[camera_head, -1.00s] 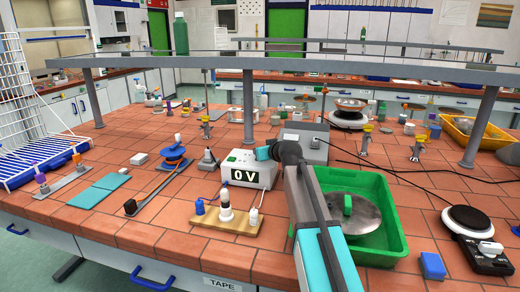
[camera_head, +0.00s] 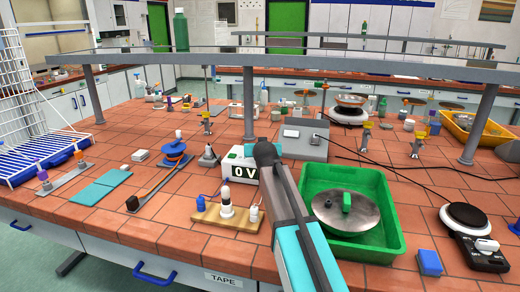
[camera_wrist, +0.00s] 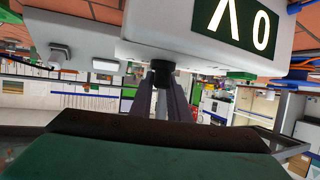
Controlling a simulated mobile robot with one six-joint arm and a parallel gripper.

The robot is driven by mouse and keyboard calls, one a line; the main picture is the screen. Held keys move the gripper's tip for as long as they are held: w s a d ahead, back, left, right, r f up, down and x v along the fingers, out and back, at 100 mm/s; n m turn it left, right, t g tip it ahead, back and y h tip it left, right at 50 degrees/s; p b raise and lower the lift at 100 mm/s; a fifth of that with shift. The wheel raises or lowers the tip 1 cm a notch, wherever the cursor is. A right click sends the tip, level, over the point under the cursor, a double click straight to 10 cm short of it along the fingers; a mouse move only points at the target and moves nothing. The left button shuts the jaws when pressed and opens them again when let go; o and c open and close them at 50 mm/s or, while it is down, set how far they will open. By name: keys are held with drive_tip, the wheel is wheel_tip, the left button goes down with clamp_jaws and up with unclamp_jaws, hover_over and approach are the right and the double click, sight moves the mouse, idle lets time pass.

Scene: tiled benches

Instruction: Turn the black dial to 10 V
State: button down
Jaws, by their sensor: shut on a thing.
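The white power supply box (camera_head: 236,160) stands mid-bench, and its display (camera_head: 247,172) reads 0 V. My arm covers the box's right part in the head view, so the dial and my fingertips are hidden there. In the wrist view, which shows the box (camera_wrist: 150,28) upside down, the black dial (camera_wrist: 162,65) sticks out from its front beside the lit display (camera_wrist: 238,22). My gripper (camera_wrist: 161,82) is shut on the dial, with the two fingers close together at its sides. The dial's pointer cannot be made out.
A wooden lamp board (camera_head: 228,219) stands in front of the box. A green tray (camera_head: 395,243) with a metal pan lies right of my arm. A grey box (camera_head: 305,150) stands behind. A raised grey shelf (camera_head: 290,62) spans the bench.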

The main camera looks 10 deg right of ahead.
drive_tip(key=shift+w+a+m+g+h+b, duration=0.1)
drive_tip(key=shift+m+g+h+b, duration=0.05)
drive_tip(key=shift+m+h+b, duration=0.65)
drive_tip(key=shift+w+m+g+h+b, duration=0.15)
drive_tip(key=shift+m+h+b, duration=0.35)
drive_tip(key=shift+b, duration=0.55)
drive_tip(key=shift+s+r+m+h+b, duration=0.15)
drive_tip(key=shift+m+h+b, duration=0.25)
drive_tip(key=shift+h+b, duration=0.35)
drive_tip(key=c, duration=1.8)
unclamp_jaws()
drive_tip(key=shift+o, duration=0.6)
drive_tip(key=shift+s, duration=0.1)
drive_tip(key=b+v, duration=0.1)
drive_tip(key=v, duration=1.2)
drive_tip(key=shift+s+r, duration=0.15)
drive_tip(key=shift+r, duration=0.15)
